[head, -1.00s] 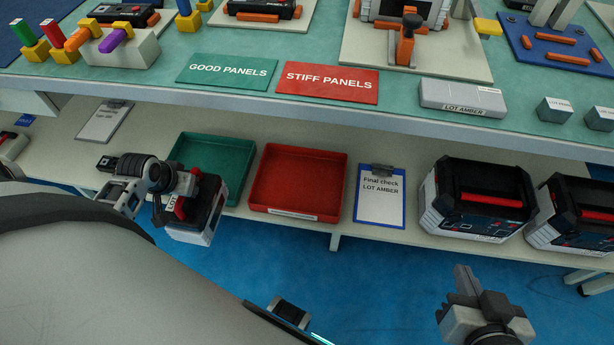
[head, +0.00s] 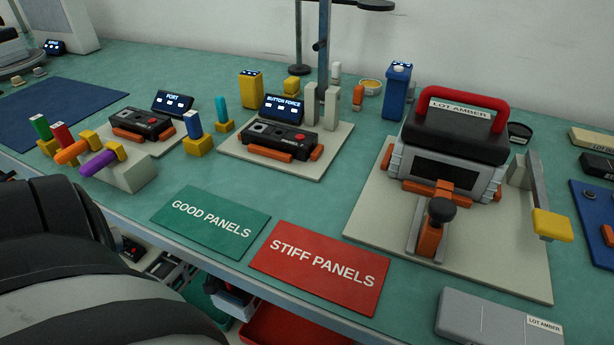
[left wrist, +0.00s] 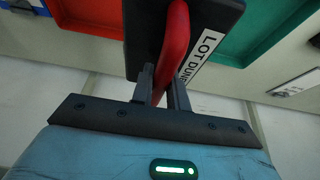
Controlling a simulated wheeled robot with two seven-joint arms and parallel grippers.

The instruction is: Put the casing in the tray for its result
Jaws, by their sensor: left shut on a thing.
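My left gripper (left wrist: 163,92) is shut on the red handle of a dark casing (left wrist: 205,22) in the left wrist view. In the head view a small part of the casing (head: 232,300) shows below the bench edge. The green tray (head: 196,294) and red tray (head: 285,328) are mostly hidden under the bench. In the left wrist view the green tray (left wrist: 275,28) is right of the casing and the red tray (left wrist: 88,14) left of it. My right gripper is out of view.
On the bench lie a green "GOOD PANELS" sign (head: 211,219) and a red "STIFF PANELS" sign (head: 320,265). A "LOT AMBER" casing (head: 455,135) sits in a clamp fixture. A "BUTTON FORCE" display (head: 281,108) stands behind a panel. A clipboard (left wrist: 298,84) lies on the shelf.

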